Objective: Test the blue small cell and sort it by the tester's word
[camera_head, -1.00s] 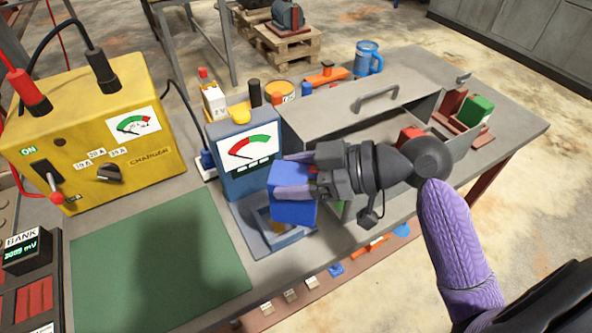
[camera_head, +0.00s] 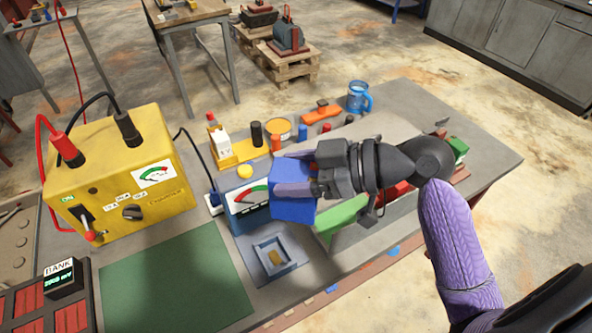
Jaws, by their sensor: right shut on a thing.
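The blue small cell (camera_head: 291,207) is a plain blue block held in the air by my right gripper (camera_head: 296,180). The gripper comes in from the right and its fingers are shut on the cell's upper part. The blue tester (camera_head: 235,208) stands just behind and left of the cell. Its red and green dial is partly covered by the cell, and I cannot read a verdict on it. The tester's cradle (camera_head: 272,258) is empty of any blue cell and sits below and in front of the held cell. My left gripper is not in view.
A yellow charger (camera_head: 105,200) with red and black leads stands at the left. A green mat (camera_head: 175,280) lies bare in front of it. A green piece (camera_head: 343,217) and red pieces show beneath my right gripper. A blue mug (camera_head: 358,97) stands at the back.

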